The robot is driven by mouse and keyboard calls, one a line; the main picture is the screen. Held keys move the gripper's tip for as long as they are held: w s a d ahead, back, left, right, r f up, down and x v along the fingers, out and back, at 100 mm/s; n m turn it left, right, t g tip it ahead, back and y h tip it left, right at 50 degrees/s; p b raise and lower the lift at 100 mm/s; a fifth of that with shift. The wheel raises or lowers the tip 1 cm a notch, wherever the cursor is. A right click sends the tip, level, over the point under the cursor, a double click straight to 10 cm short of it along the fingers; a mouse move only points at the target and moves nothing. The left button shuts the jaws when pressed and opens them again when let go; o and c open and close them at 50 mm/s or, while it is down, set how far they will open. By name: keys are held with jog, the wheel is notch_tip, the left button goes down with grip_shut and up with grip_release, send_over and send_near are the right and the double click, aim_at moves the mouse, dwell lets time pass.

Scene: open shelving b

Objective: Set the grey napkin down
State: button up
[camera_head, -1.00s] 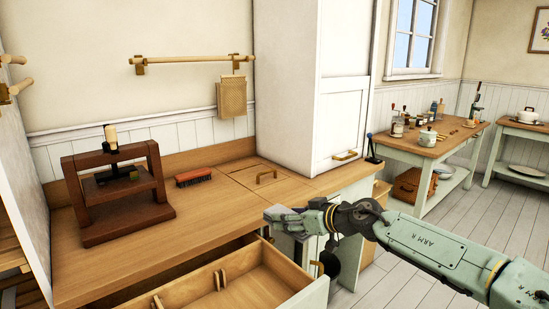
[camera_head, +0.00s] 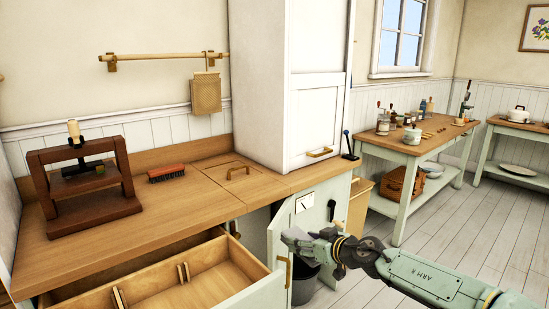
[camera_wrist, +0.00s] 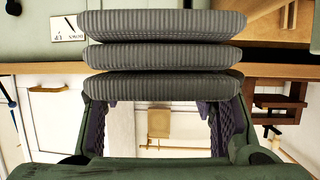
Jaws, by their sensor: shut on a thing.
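The grey napkin (camera_wrist: 165,55) is a ribbed, folded stack of several layers, seen large across the top middle of the wrist view. My gripper (camera_wrist: 163,105) is shut on it, with a dark finger at each side of the stack's lower part. In the head view my gripper (camera_head: 291,239) is in front of the counter, just right of the open drawer (camera_head: 190,285) and by a pale green cabinet door (camera_head: 308,210). The napkin cannot be made out there.
The wooden counter (camera_head: 120,245) has free room between a brown press (camera_head: 90,190) and the front edge. A red brush (camera_head: 166,173) lies behind. A dark bucket (camera_head: 304,286) stands below my gripper. A side table (camera_head: 440,140) with jars is at right.

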jog(key=s+d+f+m+t+h+b, duration=0.1)
jog(key=s+f+m+h, duration=0.1)
jog(key=f, duration=1)
jog(key=s+d+f+m+t+h+b, duration=0.1)
jog(key=s+f+m+h+b, duration=0.1)
jog(key=f, duration=1.1)
jog(key=s+a+f+m+h, duration=0.1)
jog(key=s+a+f, duration=0.2)
jog(key=f, duration=0.2)
jog(key=s+a+f+m+h+b, duration=0.1)
jog(key=s+a+f, duration=0.2)
jog(key=f, duration=0.3)
jog(key=s+a+f+m+h+b, duration=0.1)
jog(key=s+a+f, duration=0.2)
jog(key=a+f, duration=0.1)
jog(key=shift+a+f+t+h, duration=0.25)
jog(key=shift+f+t+h, duration=0.05)
jog(key=shift+f, duration=0.55)
